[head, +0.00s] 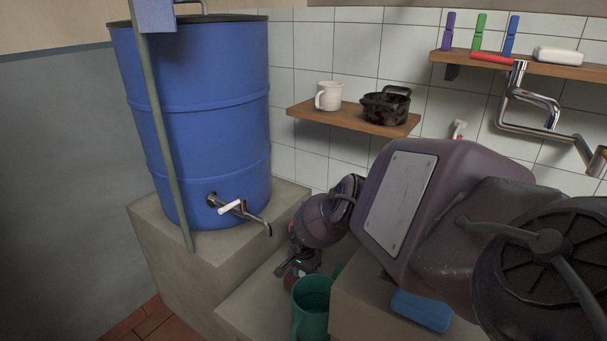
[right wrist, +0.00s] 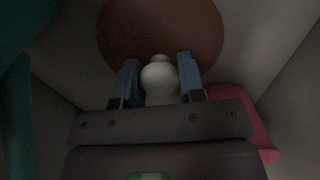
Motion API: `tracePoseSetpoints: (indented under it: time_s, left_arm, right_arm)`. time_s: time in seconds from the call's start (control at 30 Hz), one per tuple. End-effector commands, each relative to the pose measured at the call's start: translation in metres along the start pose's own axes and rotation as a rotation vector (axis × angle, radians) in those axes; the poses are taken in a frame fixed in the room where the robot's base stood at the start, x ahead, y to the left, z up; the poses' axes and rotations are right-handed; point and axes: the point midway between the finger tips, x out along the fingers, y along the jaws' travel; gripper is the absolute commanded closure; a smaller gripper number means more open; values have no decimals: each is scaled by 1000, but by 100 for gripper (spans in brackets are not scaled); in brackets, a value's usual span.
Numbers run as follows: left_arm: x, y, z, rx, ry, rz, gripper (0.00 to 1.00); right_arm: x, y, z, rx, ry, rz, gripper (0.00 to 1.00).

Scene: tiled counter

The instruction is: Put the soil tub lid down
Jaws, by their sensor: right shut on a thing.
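The soil tub lid (right wrist: 205,45) is a round brown disc with a pale round knob (right wrist: 160,77). In the right wrist view the two fingers of my right gripper (right wrist: 158,80) are shut on the knob, with the disc beyond the fingertips. In the head view my right gripper (head: 293,268) is low between the concrete blocks, just left of a teal jug. There the lid is mostly hidden by the gripper and the jug. I cannot tell whether the lid touches the surface beneath. The soil tub cannot be made out. My left gripper is not in view.
The teal jug (head: 312,300) stands close beside the right gripper. A blue barrel (head: 200,120) with a tap (head: 235,208) stands on a concrete block at left. A blue block (head: 421,310) lies at right. A red thing (right wrist: 240,112) is near the gripper. A shelf (head: 350,118) holds a mug and basket.

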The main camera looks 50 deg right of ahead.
Motion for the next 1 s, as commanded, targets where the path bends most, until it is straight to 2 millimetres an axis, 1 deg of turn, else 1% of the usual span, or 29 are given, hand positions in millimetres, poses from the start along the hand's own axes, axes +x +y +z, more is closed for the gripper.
tracePoseSetpoints:
  time_s: [0.03,0.07,0.2,0.23,0.47,0.57,0.67,0.8,0.87,1.0]
  left_arm:
    - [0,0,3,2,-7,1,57]
    - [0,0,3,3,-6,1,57]
    - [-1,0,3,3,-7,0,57]
    - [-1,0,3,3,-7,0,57]
    - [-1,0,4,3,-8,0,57]
    - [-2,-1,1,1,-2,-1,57]
    - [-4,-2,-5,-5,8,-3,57]
    - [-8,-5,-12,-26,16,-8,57]
    - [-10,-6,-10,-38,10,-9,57]
    - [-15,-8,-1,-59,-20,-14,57]
  right_arm:
    - [4,1,0,0,-1,3,91]
    - [4,1,0,0,-1,3,62]
    - [2,1,0,0,-1,1,41]
    - [2,1,0,0,-1,1,38]
    - [2,1,0,0,-1,1,38]
    - [-2,0,0,0,0,0,38]
    - [-14,-2,0,0,0,-6,38]
    - [-42,-4,0,1,0,-12,38]
    - [-55,-4,0,0,-1,-13,38]
    - [-82,-3,0,0,0,-13,38]
